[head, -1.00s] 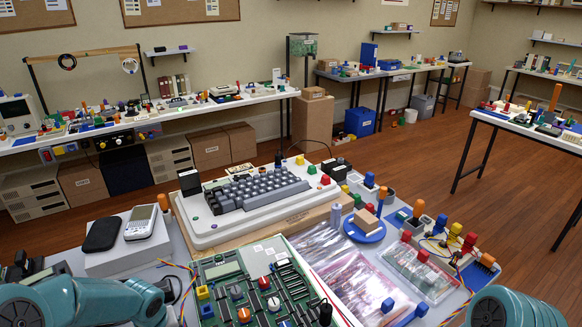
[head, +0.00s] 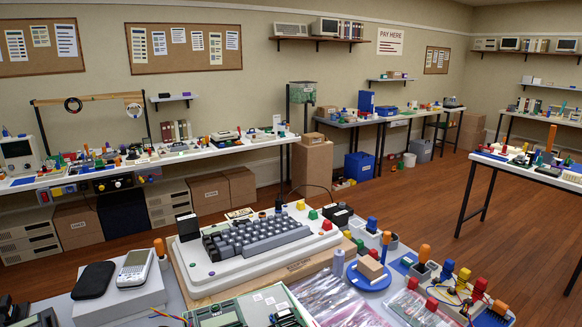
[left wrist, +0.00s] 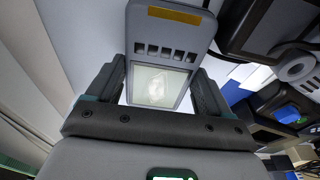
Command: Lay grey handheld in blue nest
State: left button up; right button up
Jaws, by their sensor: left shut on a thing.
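A grey handheld (left wrist: 172,28) with a pale screen, a row of dark buttons and a yellow strip is between the two fingers of my left gripper (left wrist: 158,68) in the left wrist view. The fingers press on its sides near the screen. I cannot make out a blue nest for certain. A small blue block (left wrist: 288,113) shows at the right in the left wrist view. My right gripper is not in view.
On the bench, a large beige keyboard computer (head: 255,245) stands on a board. Right of it are a blue round dish (head: 370,281) holding a tan block, clear bags (head: 328,294) and several coloured knobs. The white box (head: 120,300) stands at the left.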

pick_arm(q)
jog(key=c, duration=0.4)
jog(key=shift+r+p, duration=1.3)
jog(key=shift+r, duration=1.2)
jog(key=shift+c, duration=0.2)
jog(key=shift+s, duration=0.1)
